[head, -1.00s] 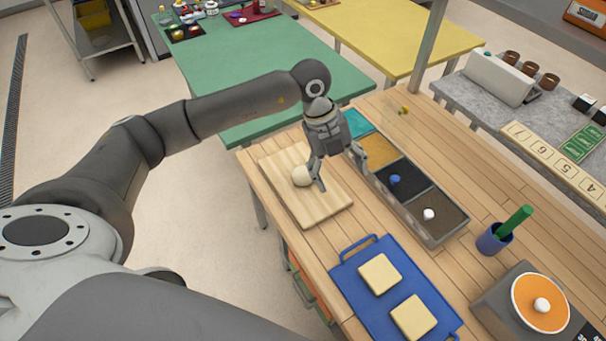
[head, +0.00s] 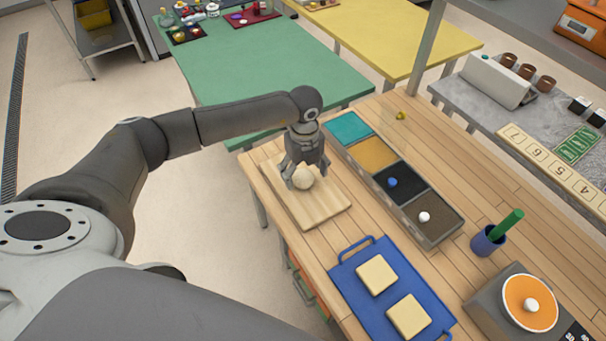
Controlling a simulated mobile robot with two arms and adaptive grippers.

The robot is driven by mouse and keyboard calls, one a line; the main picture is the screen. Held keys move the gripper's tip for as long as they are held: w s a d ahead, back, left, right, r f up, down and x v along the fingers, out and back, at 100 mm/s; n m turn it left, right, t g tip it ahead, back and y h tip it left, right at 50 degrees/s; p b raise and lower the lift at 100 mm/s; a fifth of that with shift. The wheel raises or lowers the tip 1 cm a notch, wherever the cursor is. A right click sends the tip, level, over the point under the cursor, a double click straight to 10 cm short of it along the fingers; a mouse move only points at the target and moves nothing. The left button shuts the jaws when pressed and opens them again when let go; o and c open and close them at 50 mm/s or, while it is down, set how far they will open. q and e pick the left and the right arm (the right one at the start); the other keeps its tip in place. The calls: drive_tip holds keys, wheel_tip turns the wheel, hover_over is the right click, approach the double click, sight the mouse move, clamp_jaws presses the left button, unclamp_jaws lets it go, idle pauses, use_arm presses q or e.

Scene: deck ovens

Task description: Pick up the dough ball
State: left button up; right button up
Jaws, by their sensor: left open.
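The dough ball (head: 303,178) is a round cream ball on the light wooden board (head: 322,208) on the wooden table. My left gripper (head: 305,183) is over the board, pointing down, with its fingers on either side of the dough ball. The jaws are open. Whether the fingers touch the ball cannot be told. My right gripper is not in view.
A bin with several coloured compartments (head: 431,243) stands right of the board. A blue tray (head: 388,297) holds two pale square slabs. A blue cup (head: 488,241) with a green stick and a scale-like device (head: 490,303) are at the right.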

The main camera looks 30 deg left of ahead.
sight(304, 176)
use_arm(q)
drive_tip(key=shift+w+f+p, duration=0.1)
drive_tip(key=shift+f+p, duration=0.25)
drive_tip(key=shift+f, duration=1.2)
drive_tip(key=c, duration=1.1)
drive_tip(key=shift+r, duration=0.1)
drive_tip(key=shift+c, duration=0.2)
